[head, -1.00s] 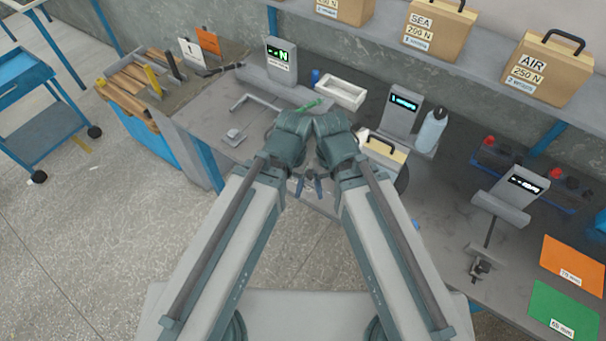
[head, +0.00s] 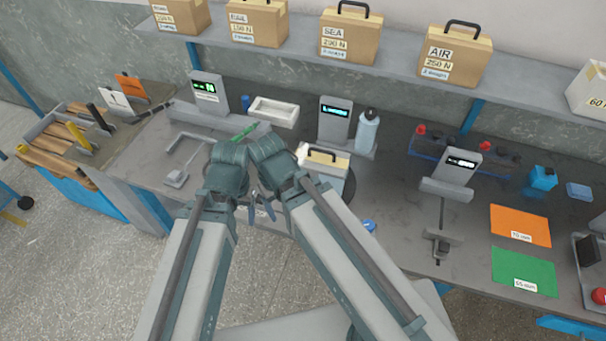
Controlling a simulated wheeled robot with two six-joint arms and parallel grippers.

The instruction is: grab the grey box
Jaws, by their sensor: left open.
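A pale grey box (head: 592,92) with a label reading 60 stands on the shelf at the right edge of the head view, partly cut off by the frame. My left gripper (head: 254,207) is open and empty, low between my two folded arms, in front of the bench and far to the left of that box. Only small dark fingers show there. My right gripper is mostly hidden by the arms, and its jaws cannot be made out.
Several tan labelled boxes, such as AIR (head: 455,57) and SEA (head: 350,36), line the shelf (head: 400,76). On the bench below are a white tray (head: 273,112), a handled case (head: 325,160), a bottle (head: 367,130), orange (head: 520,226) and green sheets (head: 524,271).

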